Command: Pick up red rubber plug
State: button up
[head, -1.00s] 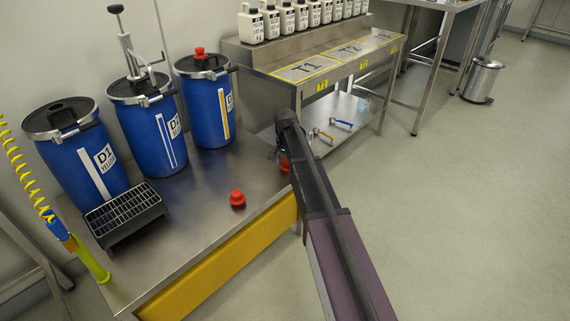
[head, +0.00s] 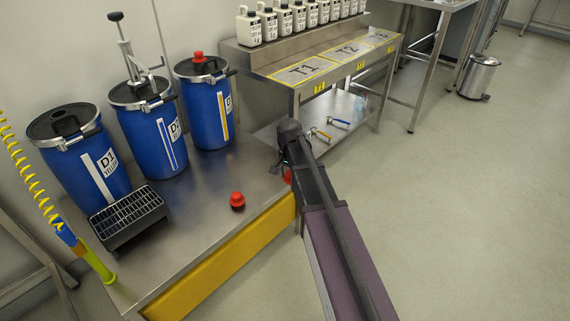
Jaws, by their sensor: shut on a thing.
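One red rubber plug (head: 237,201) stands on the steel bench, near its front edge. A second red plug (head: 287,176) shows in part beside my arm, at the bench's right end; my arm hides the rest. My gripper (head: 283,168) is at this second plug, mostly hidden behind my dark wrist, and is shut on it. I cannot tell whether the held plug touches the bench. A third red plug (head: 198,57) sits on top of the rightmost blue drum (head: 207,110).
Two more blue drums, D1 (head: 82,165) and the one with a hand pump (head: 150,130), stand at the back of the bench (head: 190,225). A black grated tray (head: 125,215) and a yellow coiled hose (head: 20,160) are at left. A steel table (head: 290,90) with white bottles stands behind.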

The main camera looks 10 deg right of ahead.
jog(key=s, duration=0.6)
jog(key=shift+a+r, duration=0.15)
jog(key=shift+r, duration=0.15)
jog(key=shift+w, duration=0.1)
grip_shut()
notch_tip(320, 180, up, 3)
jog(key=p, duration=0.3)
jog(key=shift+f, duration=0.1)
